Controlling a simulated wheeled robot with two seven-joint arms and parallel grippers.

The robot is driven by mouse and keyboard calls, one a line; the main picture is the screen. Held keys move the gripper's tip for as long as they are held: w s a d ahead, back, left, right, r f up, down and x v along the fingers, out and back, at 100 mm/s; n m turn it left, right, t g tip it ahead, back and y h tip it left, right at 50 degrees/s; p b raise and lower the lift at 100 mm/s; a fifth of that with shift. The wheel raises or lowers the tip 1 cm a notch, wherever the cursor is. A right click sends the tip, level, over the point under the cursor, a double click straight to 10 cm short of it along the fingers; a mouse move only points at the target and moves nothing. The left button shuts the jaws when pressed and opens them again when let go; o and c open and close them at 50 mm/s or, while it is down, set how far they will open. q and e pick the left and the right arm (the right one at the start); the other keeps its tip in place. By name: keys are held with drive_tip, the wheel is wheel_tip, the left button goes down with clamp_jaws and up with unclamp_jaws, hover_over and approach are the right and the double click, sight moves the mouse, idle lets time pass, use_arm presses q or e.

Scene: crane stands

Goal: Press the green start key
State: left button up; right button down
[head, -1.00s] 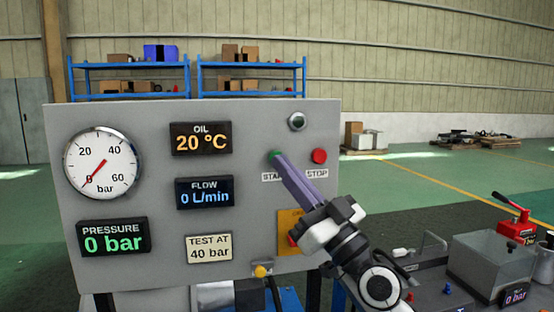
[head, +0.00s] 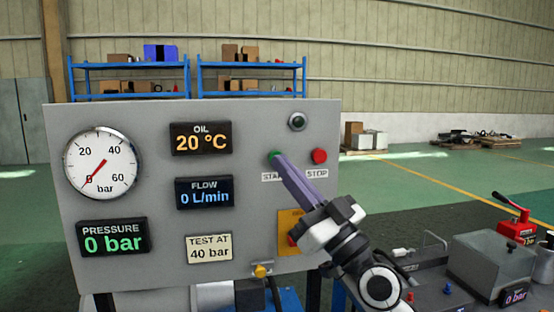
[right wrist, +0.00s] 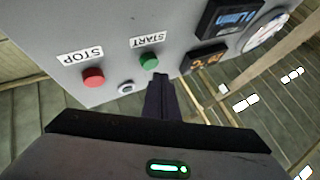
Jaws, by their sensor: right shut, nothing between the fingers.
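The green start key (head: 274,155) is on the upper right part of the grey panel (head: 160,200), above the START label. My right gripper (head: 281,161) is shut and empty, with its fingertips at the start key and partly covering it and its label in the head view. In the right wrist view the green start key (right wrist: 149,61) shows whole, just beyond the fingertips (right wrist: 160,77). I cannot tell whether the tips touch it. My left gripper is not in view.
The red STOP key (head: 319,156) sits just right of the start key. A yellow-backed red knob (head: 290,225) is partly behind my right gripper. The pressure display (head: 113,239) reads 0 bar.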

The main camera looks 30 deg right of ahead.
drive_tip(key=shift+w, duration=0.1)
drive_tip(key=shift+w+d+b, duration=0.15)
drive_tip(key=shift+w+b, duration=0.15)
drive_tip(key=shift+w, duration=0.05)
drive_tip(key=shift+w+d+b, duration=0.1)
drive_tip(key=shift+w+b, duration=0.25)
drive_tip(key=shift+w, duration=0.15)
idle(0.8)
drive_tip(key=shift+s, duration=0.1)
drive_tip(key=shift+s+a+p, duration=0.2)
drive_tip(key=shift+s+p, duration=0.2)
drive_tip(key=shift+s, duration=0.4)
drive_tip(key=s+p, duration=0.1)
drive_tip(key=s, duration=0.1)
drive_tip(key=s+a+p, duration=0.1)
drive_tip(key=s, duration=0.2)
drive_tip(key=shift+a, duration=0.15)
